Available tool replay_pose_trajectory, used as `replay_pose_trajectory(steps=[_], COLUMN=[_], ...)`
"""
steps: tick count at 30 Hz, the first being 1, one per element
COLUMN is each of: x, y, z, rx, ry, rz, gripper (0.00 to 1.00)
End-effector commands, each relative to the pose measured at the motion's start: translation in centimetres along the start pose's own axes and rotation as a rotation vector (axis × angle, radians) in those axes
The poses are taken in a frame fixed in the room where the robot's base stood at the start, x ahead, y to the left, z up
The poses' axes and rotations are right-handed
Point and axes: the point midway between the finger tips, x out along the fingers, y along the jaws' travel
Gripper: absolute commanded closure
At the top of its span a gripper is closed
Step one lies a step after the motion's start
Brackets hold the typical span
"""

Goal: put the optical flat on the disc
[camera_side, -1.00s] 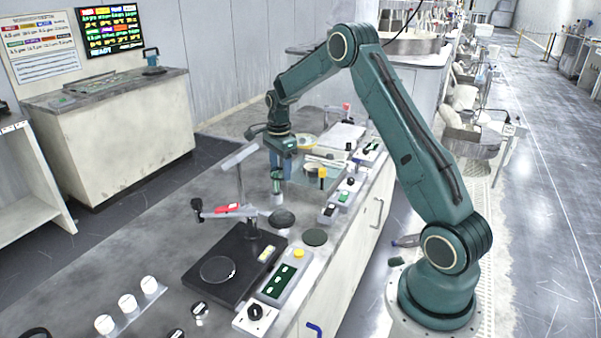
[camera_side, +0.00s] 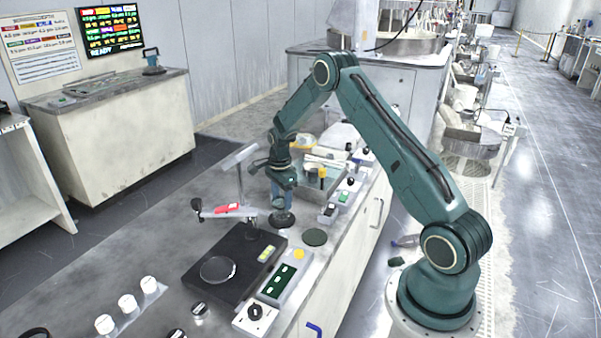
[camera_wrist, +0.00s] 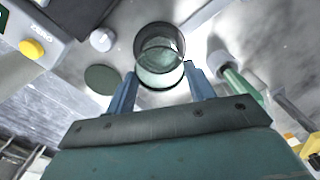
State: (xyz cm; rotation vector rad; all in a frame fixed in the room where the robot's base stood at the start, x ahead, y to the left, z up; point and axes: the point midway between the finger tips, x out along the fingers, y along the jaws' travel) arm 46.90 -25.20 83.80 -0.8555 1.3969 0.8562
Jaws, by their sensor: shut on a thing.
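The optical flat (camera_wrist: 160,75), a round clear glass piece, sits between the blue fingers of my gripper (camera_wrist: 160,88) in the wrist view. My gripper (camera_side: 282,207) is shut on it, low over the bench in the side view. A dark round disc (camera_side: 289,222) lies on the bench right under my gripper, partly hidden by it. In the wrist view a dark-rimmed round shape shows through and beyond the glass. I cannot tell whether the flat touches the disc. A dark green disc (camera_side: 315,237) lies nearby on the bench, and also shows in the wrist view (camera_wrist: 102,79).
A black stand (camera_side: 205,282) with a clear round glass (camera_side: 217,269) and a raised arm stands close at the front left. A control box with a yellow button (camera_side: 299,254) is in front. Several white pieces (camera_side: 127,303) stand front left.

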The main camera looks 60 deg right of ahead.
Motion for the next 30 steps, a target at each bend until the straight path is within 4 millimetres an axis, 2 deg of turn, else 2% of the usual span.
replay_pose_trajectory(steps=[3,8,22,23,24,26,30], x=[1.6,2.8,3.3,3.3,3.3,3.3,3.3], y=[0.0,-0.1,0.0,0.0,0.0,0.0,0.0], z=[0.0,0.0,0.0,0.0,0.0,0.0,0.0], rx=[0.000,0.000,0.000,0.000,0.000,0.000,0.000], ry=[0.000,0.000,0.000,0.000,0.000,0.000,0.000], rz=[0.001,-0.001,-0.001,-0.001,-0.001,-0.001,-0.001], gripper=[0.72,0.72,0.72,0.45,0.37,0.25,0.25])
